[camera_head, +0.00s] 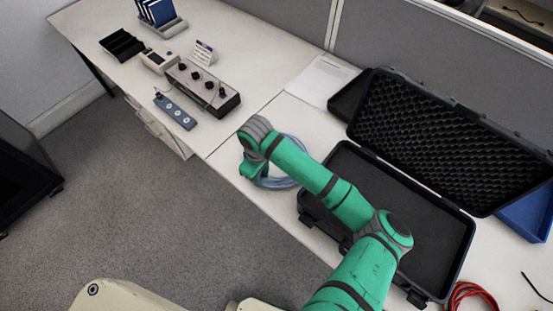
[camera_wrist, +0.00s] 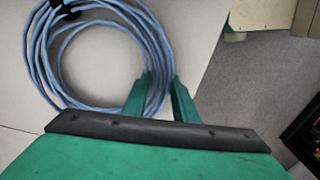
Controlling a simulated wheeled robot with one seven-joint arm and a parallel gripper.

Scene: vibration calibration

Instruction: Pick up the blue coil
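The blue coil (camera_head: 279,183) lies on the white table in the head view, left of the open black case and partly hidden behind my arm. In the wrist view the blue coil (camera_wrist: 46,62) fills the upper left, with a black tie at its top. My gripper (camera_wrist: 161,88) has its two green fingers apart, one on each side of the coil's near right edge, with the strands running between them. Whether the fingers touch the strands is not clear. In the head view my gripper (camera_head: 250,172) is low at the coil's left side.
An open black case (camera_head: 455,235) with foam lining stands right of the coil. A red cable (camera_head: 470,296) lies at the lower right. A grey control box (camera_head: 203,88), a blue power strip (camera_head: 175,111) and a black tray (camera_head: 121,44) are on the left table. Partitions line the back.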

